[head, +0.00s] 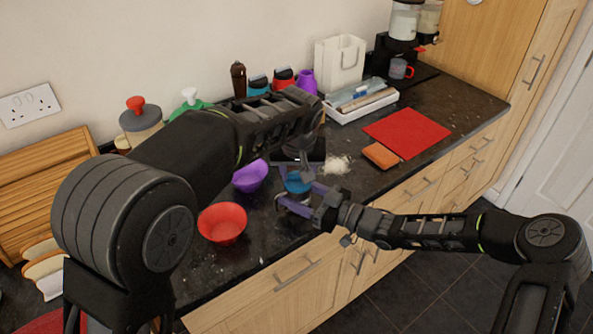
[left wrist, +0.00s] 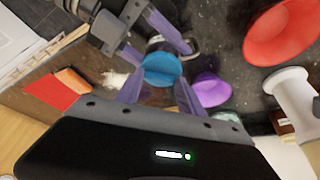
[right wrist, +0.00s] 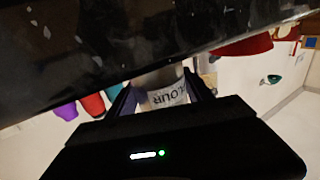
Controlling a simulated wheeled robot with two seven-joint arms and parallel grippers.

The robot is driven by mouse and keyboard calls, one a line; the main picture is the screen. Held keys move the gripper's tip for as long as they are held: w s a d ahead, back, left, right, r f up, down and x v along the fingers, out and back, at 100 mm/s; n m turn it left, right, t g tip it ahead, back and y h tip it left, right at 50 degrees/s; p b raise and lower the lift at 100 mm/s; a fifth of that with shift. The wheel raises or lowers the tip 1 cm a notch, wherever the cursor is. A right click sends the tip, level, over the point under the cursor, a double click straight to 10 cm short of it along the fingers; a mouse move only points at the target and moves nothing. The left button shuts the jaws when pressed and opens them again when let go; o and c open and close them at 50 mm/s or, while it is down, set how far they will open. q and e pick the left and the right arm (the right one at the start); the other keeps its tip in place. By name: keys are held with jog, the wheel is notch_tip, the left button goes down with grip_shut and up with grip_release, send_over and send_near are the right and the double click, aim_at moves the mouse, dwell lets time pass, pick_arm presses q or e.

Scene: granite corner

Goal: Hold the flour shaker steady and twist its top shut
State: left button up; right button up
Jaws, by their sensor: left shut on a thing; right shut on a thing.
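The flour shaker (right wrist: 168,92) stands upright on the dark counter near its front edge, and its label reads "OUR" in the right wrist view. Its blue top (head: 298,183) also shows in the left wrist view (left wrist: 161,69). My right gripper (head: 296,198) is shut around the shaker's body from the right. My left gripper (left wrist: 160,92) comes from above and is shut on the blue top. In the head view my left arm and the gripper fingers hide part of the shaker.
A purple bowl (head: 250,176) and a red bowl (head: 222,223) stand left of the shaker. White flour (head: 336,165) is spilled behind it. An orange sponge (head: 381,155) and a red mat (head: 407,132) lie to the right. Jars and a white tray (head: 362,108) line the back.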

pick_arm(q)
jog(key=n+y, duration=0.1)
jog(key=n, duration=0.3)
jog(key=n+y, duration=0.1)
jog(key=n, duration=0.1)
jog(key=shift+w+d+n+g+y, duration=0.15)
jog(key=shift+d+n+g+y, duration=0.15)
jog(key=shift+n, duration=0.1)
jog(key=o, duration=1.4)
jog(key=v, duration=1.2)
